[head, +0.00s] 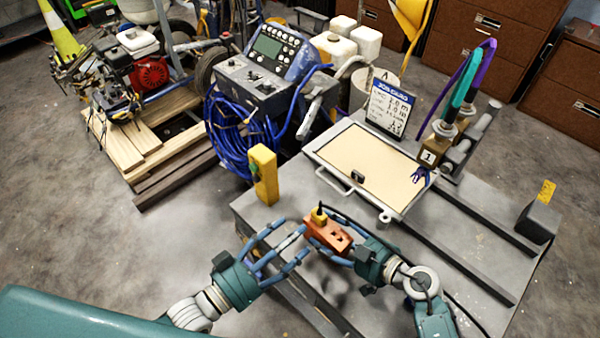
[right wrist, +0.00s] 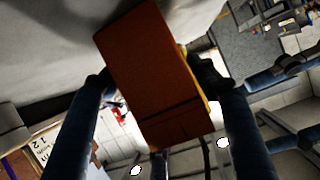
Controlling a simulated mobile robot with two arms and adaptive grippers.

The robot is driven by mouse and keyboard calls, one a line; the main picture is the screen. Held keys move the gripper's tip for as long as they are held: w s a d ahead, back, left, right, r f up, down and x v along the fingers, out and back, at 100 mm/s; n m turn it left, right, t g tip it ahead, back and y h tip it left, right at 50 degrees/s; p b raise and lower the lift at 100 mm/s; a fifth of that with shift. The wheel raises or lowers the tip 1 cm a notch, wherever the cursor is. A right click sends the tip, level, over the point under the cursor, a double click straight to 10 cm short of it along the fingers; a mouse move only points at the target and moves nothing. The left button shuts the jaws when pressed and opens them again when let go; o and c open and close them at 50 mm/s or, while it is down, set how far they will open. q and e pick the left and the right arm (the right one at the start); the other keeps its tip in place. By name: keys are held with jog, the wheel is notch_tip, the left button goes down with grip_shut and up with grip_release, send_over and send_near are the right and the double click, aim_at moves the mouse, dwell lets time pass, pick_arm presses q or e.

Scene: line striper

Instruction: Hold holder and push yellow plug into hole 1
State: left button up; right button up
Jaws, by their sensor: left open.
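The orange-brown holder (head: 334,236) is a block with dark openings on its top, held above the table's near edge. My right gripper (head: 326,236) is shut on it. In the right wrist view the holder (right wrist: 155,75) fills the space between the fingers of my right gripper (right wrist: 155,82). The small yellow plug (head: 319,215), with a dark tip, stands upright at the holder's far-left end. How deep it sits I cannot tell. My left gripper (head: 294,240) is open and empty, its fingertips just left of the holder. The holes' numbers are too small to read.
A yellow post (head: 264,175) stands at the grey table's (head: 440,255) left corner. A tray with a tan panel (head: 370,165) lies behind the holder. A block labelled 1 (head: 429,157) and a job card (head: 390,107) stand further back. The table's right front is mostly clear.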

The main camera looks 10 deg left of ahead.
jog(key=shift+o, duration=1.3)
jog(key=shift+s+d, duration=0.1)
